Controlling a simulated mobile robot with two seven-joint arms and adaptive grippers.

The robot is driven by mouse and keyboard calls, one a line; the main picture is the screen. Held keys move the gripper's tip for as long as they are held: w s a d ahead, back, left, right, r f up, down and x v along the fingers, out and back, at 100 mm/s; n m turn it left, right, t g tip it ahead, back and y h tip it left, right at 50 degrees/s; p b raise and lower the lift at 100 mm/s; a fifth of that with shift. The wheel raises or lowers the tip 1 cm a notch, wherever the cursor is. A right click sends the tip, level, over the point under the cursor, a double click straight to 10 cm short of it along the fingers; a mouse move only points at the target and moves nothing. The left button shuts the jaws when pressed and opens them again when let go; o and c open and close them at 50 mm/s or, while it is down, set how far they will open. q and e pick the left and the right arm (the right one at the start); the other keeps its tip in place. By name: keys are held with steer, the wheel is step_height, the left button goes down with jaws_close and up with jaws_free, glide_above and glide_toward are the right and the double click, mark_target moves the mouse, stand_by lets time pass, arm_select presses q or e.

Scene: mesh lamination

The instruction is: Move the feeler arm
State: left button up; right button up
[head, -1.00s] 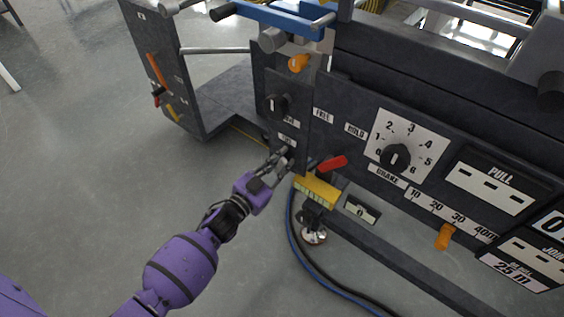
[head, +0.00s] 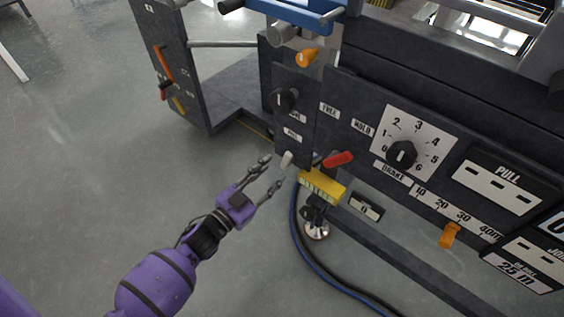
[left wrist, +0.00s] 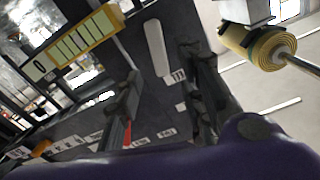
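A short pale lever (head: 287,160) sticks out at the lower end of the narrow dark panel (head: 292,122); in the left wrist view it is a long rounded white bar (left wrist: 155,48). No label marks it clearly as the feeler arm. My left gripper (head: 270,174) is open and empty, its fingers pointing at the lever from the lower left, with a small gap. In the left wrist view the lever lies beyond and between the two fingers (left wrist: 162,92). My right gripper is not in view.
A red lever (head: 338,159) and a yellow scale block (head: 322,186) sit just right of the pale lever. A black knob (head: 285,99) is above it. A brake dial (head: 402,153) is further right. Dark hoses (head: 305,250) run below. Floor at left is clear.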

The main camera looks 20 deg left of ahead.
arm_select(q)
steer(key=shift+v, duration=2.3)
